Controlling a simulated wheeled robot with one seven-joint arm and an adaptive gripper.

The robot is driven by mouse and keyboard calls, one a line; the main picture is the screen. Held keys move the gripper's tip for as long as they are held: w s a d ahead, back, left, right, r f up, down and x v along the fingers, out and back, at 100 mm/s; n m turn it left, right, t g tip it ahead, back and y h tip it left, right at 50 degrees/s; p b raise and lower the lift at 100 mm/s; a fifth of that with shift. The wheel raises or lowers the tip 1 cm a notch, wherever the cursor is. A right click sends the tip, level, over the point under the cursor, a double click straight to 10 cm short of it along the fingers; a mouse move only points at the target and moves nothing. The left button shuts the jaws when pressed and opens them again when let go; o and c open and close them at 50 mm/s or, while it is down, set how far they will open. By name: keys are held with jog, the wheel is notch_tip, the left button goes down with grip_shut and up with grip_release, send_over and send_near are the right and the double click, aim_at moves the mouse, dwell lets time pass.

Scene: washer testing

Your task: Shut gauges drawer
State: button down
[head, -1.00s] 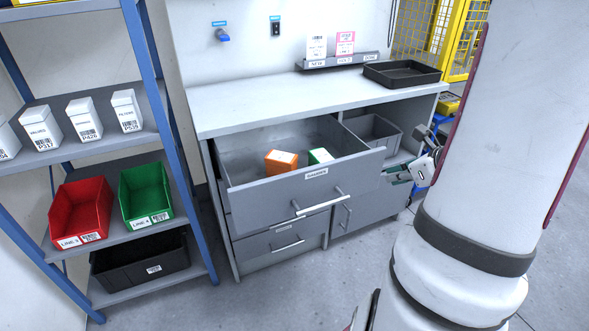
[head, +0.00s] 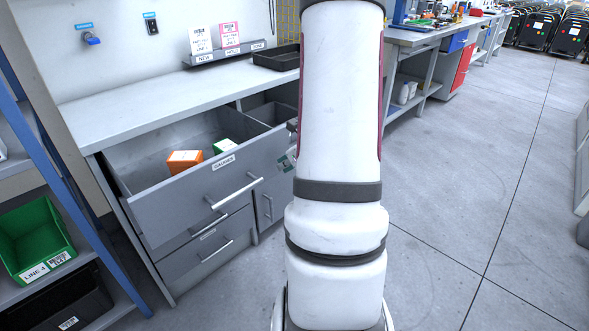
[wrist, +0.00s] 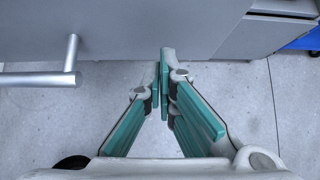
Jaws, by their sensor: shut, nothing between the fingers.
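The gauges drawer (head: 212,188) is pulled out from the bench, with a label on its front and a bar handle (head: 238,193). An orange box (head: 184,161) and a green box (head: 225,146) lie inside it. In the wrist view, a grey front (wrist: 120,22) with a bar handle (wrist: 42,78) shows at the upper left. My gripper (wrist: 164,87) is shut and empty, its teal fingers together, to the right of that handle and apart from it. In the head view, my arm hides most of the gripper.
More drawers (head: 208,252) sit below the gauges drawer. Shelving (head: 75,225) with a green bin (head: 35,240) stands at the left. A black tray (head: 277,57) is on the worktop (head: 150,98). The floor (head: 470,190) at the right is clear.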

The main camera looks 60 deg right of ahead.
jog(key=shift+w+d, duration=0.15)
jog(key=shift+w, duration=0.5)
